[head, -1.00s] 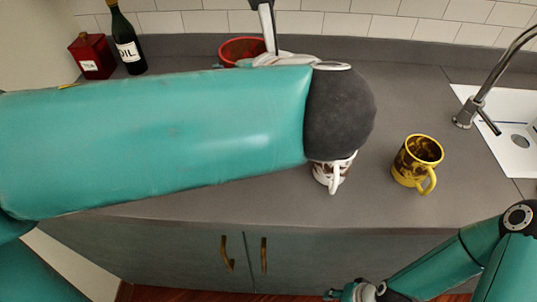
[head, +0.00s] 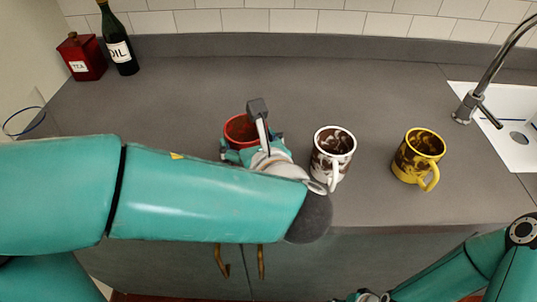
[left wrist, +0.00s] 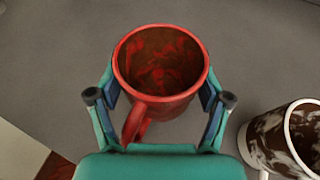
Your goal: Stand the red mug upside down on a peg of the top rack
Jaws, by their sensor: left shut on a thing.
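The red mug (head: 240,130) is upright with its mouth up and shows a dark, red-streaked inside. In the left wrist view the red mug (left wrist: 160,98) sits between the two fingers, its handle toward my palm. My left gripper (head: 250,145) is shut on it, with a finger on each side of the body, also in the left wrist view (left wrist: 160,85). Whether its base clears the counter is hidden. My right arm's end (head: 365,297) is cut off at the bottom edge, its fingers out of sight. No rack or peg is in view.
A white-and-brown mug (head: 333,148) stands just right of the red mug, and a yellow mug (head: 418,155) farther right. A tea tin (head: 82,57) and oil bottle (head: 119,45) stand at the back left. The tap (head: 480,90) and sink are at right. The counter's back middle is clear.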

